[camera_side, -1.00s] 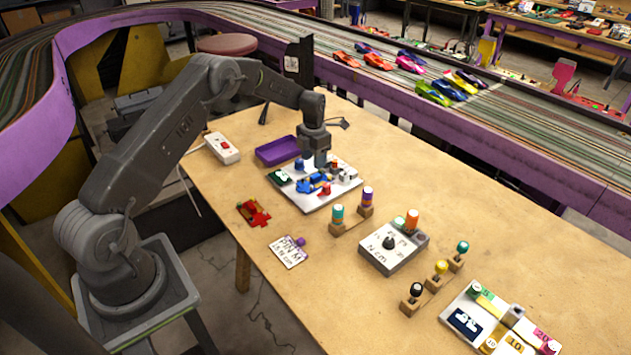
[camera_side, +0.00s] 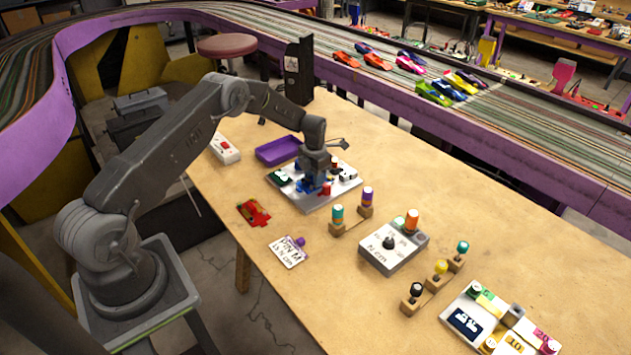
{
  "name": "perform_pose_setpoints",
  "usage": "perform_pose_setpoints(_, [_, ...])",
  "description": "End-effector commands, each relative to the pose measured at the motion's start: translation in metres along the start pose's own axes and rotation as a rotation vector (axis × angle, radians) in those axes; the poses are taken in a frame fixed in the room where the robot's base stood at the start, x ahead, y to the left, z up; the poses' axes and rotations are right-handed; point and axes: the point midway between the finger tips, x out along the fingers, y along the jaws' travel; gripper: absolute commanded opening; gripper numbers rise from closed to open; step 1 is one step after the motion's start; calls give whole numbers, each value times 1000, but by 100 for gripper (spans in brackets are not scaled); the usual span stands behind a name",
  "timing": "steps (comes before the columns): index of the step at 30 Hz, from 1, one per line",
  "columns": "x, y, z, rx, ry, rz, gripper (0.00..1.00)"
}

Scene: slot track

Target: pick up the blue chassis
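The blue chassis (camera_side: 303,187) lies on the white board (camera_side: 338,192) near the table's far left part. It is partly hidden behind my gripper. My gripper (camera_side: 317,186) points down right at the chassis, with its fingers low over the board. The fingers are small and dark here, so I cannot tell whether they are open or closed on the chassis. Small red parts (camera_side: 326,189) sit beside the gripper on the same board, and a dark green piece (camera_side: 279,177) sits at the board's left corner.
A purple tray (camera_side: 279,150) and a white box with a red switch (camera_side: 224,148) stand behind and left. A red chassis (camera_side: 254,213) and a written card (camera_side: 289,251) lie in front. Wooden stands with capped drivers (camera_side: 352,214) and a grey box (camera_side: 393,247) are to the right.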

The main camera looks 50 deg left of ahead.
Motion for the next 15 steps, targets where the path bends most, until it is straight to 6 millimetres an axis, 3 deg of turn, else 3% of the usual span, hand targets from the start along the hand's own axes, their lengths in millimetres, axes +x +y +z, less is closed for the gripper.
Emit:
perform_pose_setpoints(11, [0, 0, 0, 0, 0, 0, 2])
perform_pose_setpoints(15, [-1, 0, 0, 0, 0, 0, 0])
